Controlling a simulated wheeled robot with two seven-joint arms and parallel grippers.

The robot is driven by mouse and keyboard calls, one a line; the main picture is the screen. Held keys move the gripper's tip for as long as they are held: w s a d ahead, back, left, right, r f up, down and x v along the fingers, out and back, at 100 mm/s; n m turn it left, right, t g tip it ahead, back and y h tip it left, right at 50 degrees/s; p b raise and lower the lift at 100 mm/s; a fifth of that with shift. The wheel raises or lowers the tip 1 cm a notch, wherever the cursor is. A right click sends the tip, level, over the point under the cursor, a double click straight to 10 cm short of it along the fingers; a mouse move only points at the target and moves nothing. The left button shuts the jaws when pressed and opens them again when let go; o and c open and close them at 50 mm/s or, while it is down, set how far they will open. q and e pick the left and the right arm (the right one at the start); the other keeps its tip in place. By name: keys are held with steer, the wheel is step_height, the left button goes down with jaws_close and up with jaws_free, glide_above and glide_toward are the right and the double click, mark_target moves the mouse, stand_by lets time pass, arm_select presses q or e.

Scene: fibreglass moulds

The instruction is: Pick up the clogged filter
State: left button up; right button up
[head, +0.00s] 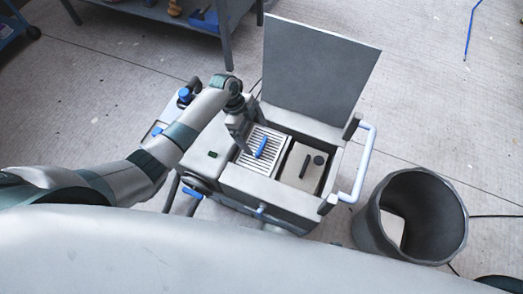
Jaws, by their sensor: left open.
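A pale, ribbed panel with a blue handle (261,147), which looks like the filter, sits in the left compartment of an open grey machine (263,191). I cannot tell from its surface how clogged it is. A plain beige panel (297,171) with a dark bar and a round black knob fills the right compartment. My left gripper (243,141) points down at the left edge of the ribbed panel, beside the blue handle. It is open and the handle is not between its fingers. Whether it touches the panel is unclear. My right gripper is out of view.
The machine's grey lid (318,70) stands upright behind the compartments. A pale blue push handle (366,160) is on its right. A dark round bin (432,205) with a white piece inside stands further right. A workbench (190,18) is at the back.

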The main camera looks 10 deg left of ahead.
mark_target(261, 145)
arm_select(q)
steer(key=x, duration=0.4)
steer(key=shift+s, duration=0.2)
steer(key=shift+d+f, duration=0.15)
steer(key=shift+f, duration=0.25)
steer(key=c, duration=1.8)
steer(key=shift+r, duration=0.15)
